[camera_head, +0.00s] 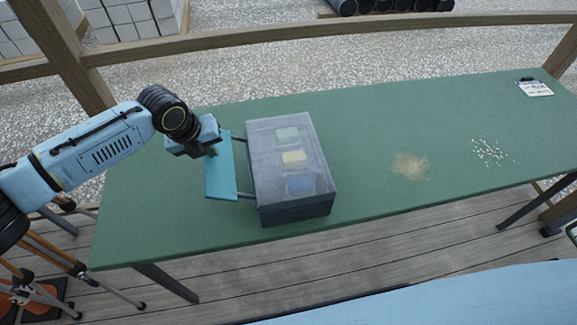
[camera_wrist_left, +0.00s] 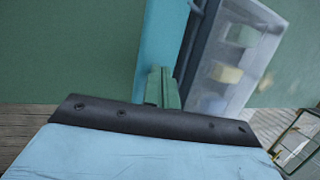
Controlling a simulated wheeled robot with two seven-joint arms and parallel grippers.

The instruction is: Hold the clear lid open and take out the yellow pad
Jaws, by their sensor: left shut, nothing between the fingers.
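A dark grey box (camera_head: 296,209) stands on the green table, with its clear lid (camera_head: 265,150) lying shut over it. Through the lid I see the yellow pad (camera_head: 293,158) in the middle, between a green pad (camera_head: 287,134) and a blue pad (camera_head: 301,184). A teal plate (camera_head: 220,178) sticks out from the box's left side on two thin rods. My left gripper (camera_head: 213,151) is shut and empty at the teal plate, left of the box. Its fingertips (camera_wrist_left: 163,88) overlap the plate in the left wrist view; I cannot tell whether they touch. My right gripper is not in view.
The green table (camera_head: 370,125) is clear right of the box except for a sandy patch (camera_head: 410,166), pale scattered bits (camera_head: 489,151) and a clipboard (camera_head: 535,88) at the far right. A wooden rail (camera_head: 300,38) runs behind the table.

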